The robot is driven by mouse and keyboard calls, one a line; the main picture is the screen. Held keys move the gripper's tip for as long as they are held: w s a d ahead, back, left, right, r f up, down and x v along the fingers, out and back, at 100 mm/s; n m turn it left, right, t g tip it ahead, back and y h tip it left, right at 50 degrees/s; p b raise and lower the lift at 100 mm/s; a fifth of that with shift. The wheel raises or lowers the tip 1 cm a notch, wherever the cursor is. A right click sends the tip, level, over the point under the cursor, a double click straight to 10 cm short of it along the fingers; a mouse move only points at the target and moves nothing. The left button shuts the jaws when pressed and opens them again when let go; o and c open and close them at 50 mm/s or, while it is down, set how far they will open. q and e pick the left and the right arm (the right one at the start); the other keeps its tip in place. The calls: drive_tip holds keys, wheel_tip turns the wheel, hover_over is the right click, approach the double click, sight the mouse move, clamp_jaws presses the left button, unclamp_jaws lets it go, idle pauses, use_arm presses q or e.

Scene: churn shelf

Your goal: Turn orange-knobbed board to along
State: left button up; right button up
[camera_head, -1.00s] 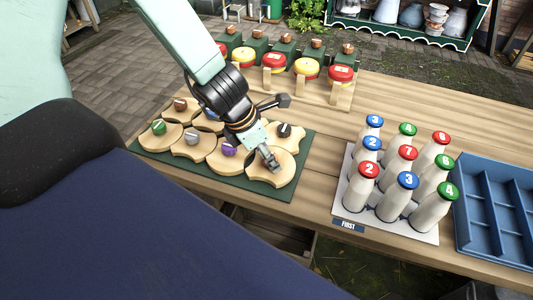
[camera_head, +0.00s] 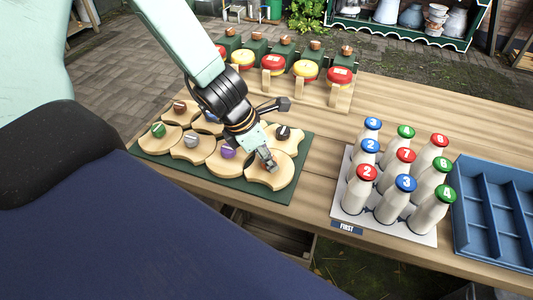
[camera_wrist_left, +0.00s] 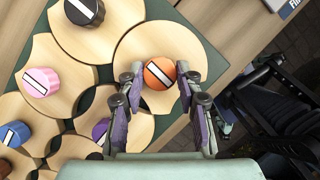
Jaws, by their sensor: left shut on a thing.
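The orange-knobbed board (camera_head: 264,180) is pale wood with curved cut-outs and lies at the near right corner of the dark green mat (camera_head: 210,180). It also shows in the left wrist view (camera_wrist_left: 207,45). Its round orange knob (camera_wrist_left: 159,73) has a white stripe set at a slant in that view. My left gripper (camera_head: 269,168) reaches down over this board. In the left wrist view its jaws (camera_wrist_left: 160,84) are shut on the orange knob, one on each side. In the head view the gripper hides the knob.
Neighbouring boards with black (camera_head: 283,132), purple (camera_head: 228,152), grey (camera_head: 192,140) and green (camera_head: 158,130) knobs lie close by. Numbered bottles (camera_head: 402,183) stand on a white board to the right, beside a blue tray (camera_head: 500,215). Red and yellow pieces (camera_head: 306,68) stand behind.

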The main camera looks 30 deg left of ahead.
use_arm(q)
drive_tip(key=shift+a+r+m+g+h+p, duration=0.1)
drive_tip(key=shift+m+g+h+p, duration=0.2)
drive_tip(key=shift+m+p, duration=0.95)
drive_tip(key=shift+m+g+h+p, duration=0.2)
drive_tip(key=shift+m+g+p, duration=0.2)
drive_tip(key=shift+m+p, duration=0.8)
drive_tip(key=shift+w+r+m+g+p, duration=0.1)
drive_tip(key=shift+m+g+p, duration=0.2)
drive_tip(key=shift+m+p, duration=0.6)
drive_tip(key=shift+w+m+g+h+p, duration=0.1)
drive_tip(key=shift+m+g+h+p, duration=0.2)
drive_tip(key=shift+m+p, duration=0.45)
drive_tip(key=m+g+p, duration=0.1)
drive_tip(key=m, duration=0.2)
drive_tip(key=shift+w+m+g, duration=0.1)
drive_tip(key=shift+m+g, duration=0.2)
drive_tip(key=m, duration=0.2)
drive_tip(key=shift+w+f+m+g, duration=0.1)
drive_tip(key=shift+f+m+g, duration=0.1)
drive_tip(key=shift+m+g, duration=0.8)
drive_tip(key=shift+m, duration=0.8)
